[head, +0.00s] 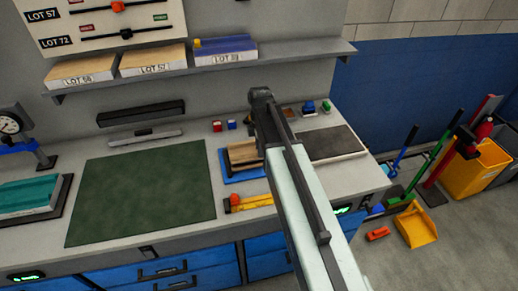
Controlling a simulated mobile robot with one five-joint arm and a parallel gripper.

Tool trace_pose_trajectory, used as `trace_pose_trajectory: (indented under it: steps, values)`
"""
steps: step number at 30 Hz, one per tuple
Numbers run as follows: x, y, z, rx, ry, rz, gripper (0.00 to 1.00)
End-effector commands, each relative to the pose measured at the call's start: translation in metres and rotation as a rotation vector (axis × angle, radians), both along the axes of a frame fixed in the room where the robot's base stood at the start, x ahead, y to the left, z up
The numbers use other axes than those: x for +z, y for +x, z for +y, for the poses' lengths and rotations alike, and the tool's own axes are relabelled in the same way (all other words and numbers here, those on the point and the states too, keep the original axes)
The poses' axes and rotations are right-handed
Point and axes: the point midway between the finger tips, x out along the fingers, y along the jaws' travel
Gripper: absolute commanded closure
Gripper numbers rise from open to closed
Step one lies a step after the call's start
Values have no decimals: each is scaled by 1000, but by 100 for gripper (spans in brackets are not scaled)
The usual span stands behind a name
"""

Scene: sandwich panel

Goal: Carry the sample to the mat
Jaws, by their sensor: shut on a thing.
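A large dark green mat (140,192) lies flat and bare on the bench, left of centre. A tan, layered block (243,153) shows at a blue tray (226,172) right of the mat; my arm covers its right part, and I cannot tell if it is the sample. Panels labelled as lots lie on the shelf: two tan-topped ones (81,69) (153,60) and a blue-topped one (225,49). My arm rises from the bottom right across the bench. My gripper and anything in it are hidden behind the arm.
A teal panel (28,194) lies on a dark tray at the left, below a dial gauge (10,126). A dark grey plate (333,143) is on the bench's right. An orange knob (234,199) sits near the front edge. Brooms and a yellow bucket (476,170) stand right.

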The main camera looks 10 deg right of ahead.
Motion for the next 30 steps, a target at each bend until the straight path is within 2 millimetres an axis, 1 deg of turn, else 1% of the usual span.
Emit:
trace_pose_trajectory:
  steps: [1,3,30]
  values:
    - [6,0,0,0,0,0,100]
    - [10,0,0,0,0,0,100]
    - [61,0,-1,-1,0,0,100]
